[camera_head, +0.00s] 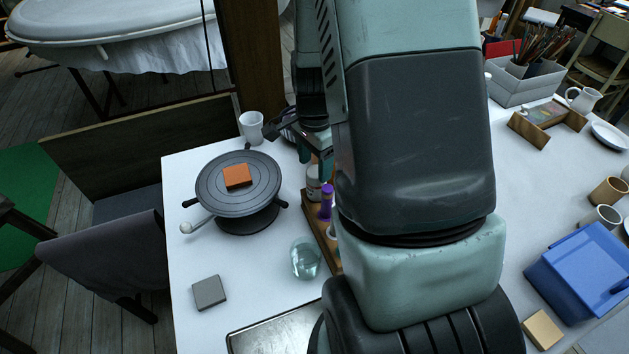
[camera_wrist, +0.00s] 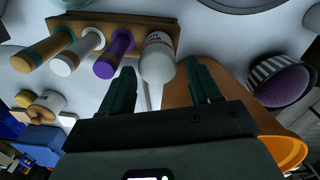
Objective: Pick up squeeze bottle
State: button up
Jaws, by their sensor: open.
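A white bottle with red lettering (camera_wrist: 158,58), which looks like the squeeze bottle, stands at the end of a wooden rack (camera_wrist: 125,20). In the head view the white bottle (camera_head: 313,186) shows partly, beneath my gripper (camera_head: 318,162). My gripper's two dark green fingers are apart in the wrist view (camera_wrist: 160,68), with the bottle ahead of and between their tips. No grip on it shows. My arm hides much of the rack in the head view.
A purple-capped tube (camera_wrist: 113,52) and two other tubes share the rack beside the bottle. An orange vessel (camera_wrist: 262,122) and a striped cup (camera_wrist: 280,82) are close on the right. A turntable (camera_head: 215,200) bears an orange block (camera_head: 237,176). A glass jar (camera_head: 305,258) stands in front.

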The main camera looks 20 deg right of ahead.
aim_at(317, 180)
jog(key=shift+s+d+f, duration=0.1)
jog(key=shift+f, duration=1.4)
jog(key=shift+s+d+f, duration=0.1)
jog(key=shift+f, duration=1.4)
jog(key=c, duration=0.4)
